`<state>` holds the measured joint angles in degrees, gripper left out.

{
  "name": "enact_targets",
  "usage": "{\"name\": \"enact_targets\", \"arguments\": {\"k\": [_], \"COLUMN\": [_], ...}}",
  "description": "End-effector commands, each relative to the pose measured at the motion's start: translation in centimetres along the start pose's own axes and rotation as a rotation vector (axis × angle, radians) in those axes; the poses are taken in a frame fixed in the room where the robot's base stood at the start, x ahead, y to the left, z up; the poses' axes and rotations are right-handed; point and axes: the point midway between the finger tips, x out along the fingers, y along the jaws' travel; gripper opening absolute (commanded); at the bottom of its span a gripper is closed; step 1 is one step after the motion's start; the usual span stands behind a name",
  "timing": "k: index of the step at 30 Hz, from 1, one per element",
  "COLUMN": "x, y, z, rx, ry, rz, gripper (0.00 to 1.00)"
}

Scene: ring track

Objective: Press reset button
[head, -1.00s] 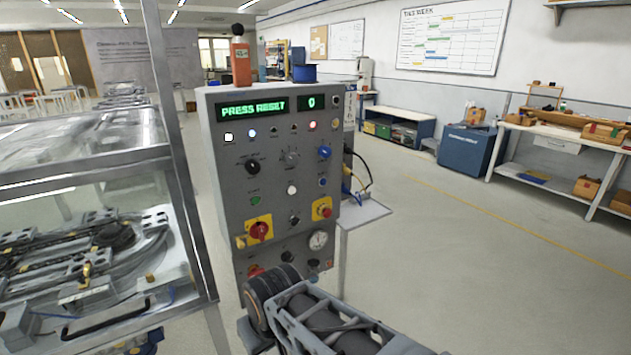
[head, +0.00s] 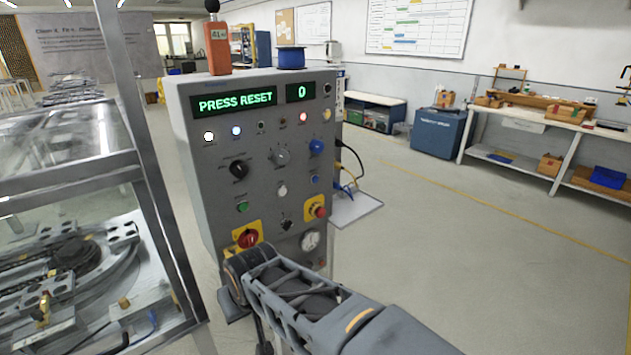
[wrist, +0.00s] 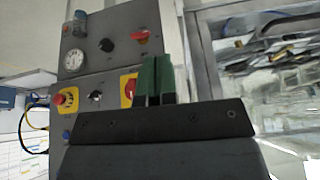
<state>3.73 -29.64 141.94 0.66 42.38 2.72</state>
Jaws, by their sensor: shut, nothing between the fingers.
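The grey control panel (head: 262,165) stands ahead in the head view, its display (head: 235,102) reading "PRESS RESET" and a second one (head: 300,92) reading "0". Its face carries a small blue button (head: 315,180), a larger blue knob (head: 316,146), a white button (head: 282,189), a green button (head: 242,207) and an emergency stop (head: 317,210). The labels are too small to tell which is reset. My gripper (wrist: 154,78) is shut and empty in the wrist view, where the panel appears upside down. Its green fingers overlap the red rotary switch (wrist: 131,87); contact cannot be told.
A glass-walled metal enclosure (head: 107,123) with track parts stands close on the left. An orange device (head: 218,48) and a blue spool (head: 291,58) sit on the panel. Cables (head: 348,175) hang at its right side. The floor to the right is open, before a workbench (head: 530,125).

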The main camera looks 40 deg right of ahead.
Motion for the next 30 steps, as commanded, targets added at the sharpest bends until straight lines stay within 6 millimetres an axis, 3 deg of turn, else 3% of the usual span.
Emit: {"name": "enact_targets", "arguments": {"k": [5, 9, 12, 18, 21, 25, 30], "x": [2.6, 3.1, 2.7, 0.7, -0.3, -1.4, -2.0], "y": [6.3, 13.9, 19.5, 29.1, 32.2, 34.8, 36.0], "z": [-7.3, -12.3, -14.3, -15.2, -14.7, -14.0, -13.6], "rx": [0.292, 0.523, 0.65, 0.811, 0.85, 0.872, 0.88], "ry": [0.293, 0.585, 0.787, 1.135, 1.262, 1.374, 1.433], "rz": [0.068, 0.134, 0.176, 0.252, 0.278, 0.299, 0.308], "gripper": [0.0, 0.0, 0.0, 0.0, 0.0, 0.0, 0.0]}}
